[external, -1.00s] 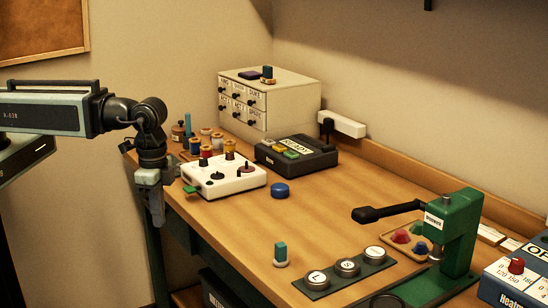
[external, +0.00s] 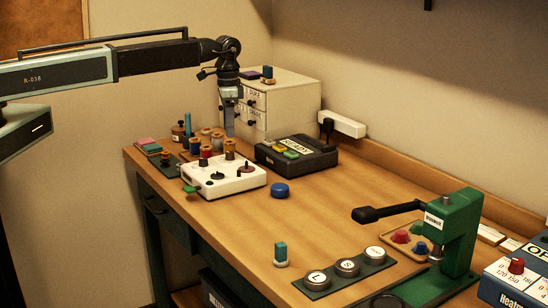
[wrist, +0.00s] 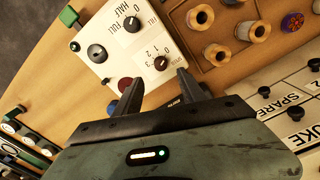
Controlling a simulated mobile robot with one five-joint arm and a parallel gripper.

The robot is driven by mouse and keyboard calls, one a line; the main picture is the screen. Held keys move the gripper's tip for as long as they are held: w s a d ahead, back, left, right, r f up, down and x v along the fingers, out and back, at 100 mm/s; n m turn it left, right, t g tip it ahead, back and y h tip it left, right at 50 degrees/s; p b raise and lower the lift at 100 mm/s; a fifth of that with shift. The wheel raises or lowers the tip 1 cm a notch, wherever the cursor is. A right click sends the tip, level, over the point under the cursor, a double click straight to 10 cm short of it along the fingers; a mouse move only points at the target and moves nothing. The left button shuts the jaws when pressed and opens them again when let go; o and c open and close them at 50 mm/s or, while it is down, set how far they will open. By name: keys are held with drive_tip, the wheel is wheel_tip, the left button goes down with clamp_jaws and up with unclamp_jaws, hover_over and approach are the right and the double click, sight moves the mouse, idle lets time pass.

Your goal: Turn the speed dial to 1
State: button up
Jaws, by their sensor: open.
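The white control box (external: 222,186) sits on the left part of the table. In the wrist view its top (wrist: 125,25) carries a small black speed dial (wrist: 160,63) beside a scale marked 0 to 3. The pointer is too small to read. Another dial, marked 0, HALF and FULL, has a round black knob (wrist: 97,53). My gripper (external: 229,132) hangs pointing down, just behind the box. In the wrist view my gripper (wrist: 159,77) is open and empty, its two fingertips apart, with the speed dial just beyond the gap between them.
Thread spools (external: 206,152) stand close behind the box. The labelled drawer cabinet (external: 290,105) is behind, and the dark READY device (external: 297,155) is to the right. A blue round button (external: 280,190) lies in front. The middle of the table is clear.

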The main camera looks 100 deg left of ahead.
sight(230, 153)
wheel_tip(230, 153, down, 8)
drive_tip(key=b, duration=0.8)
drive_tip(key=shift+r, duration=0.1)
clamp_jaws()
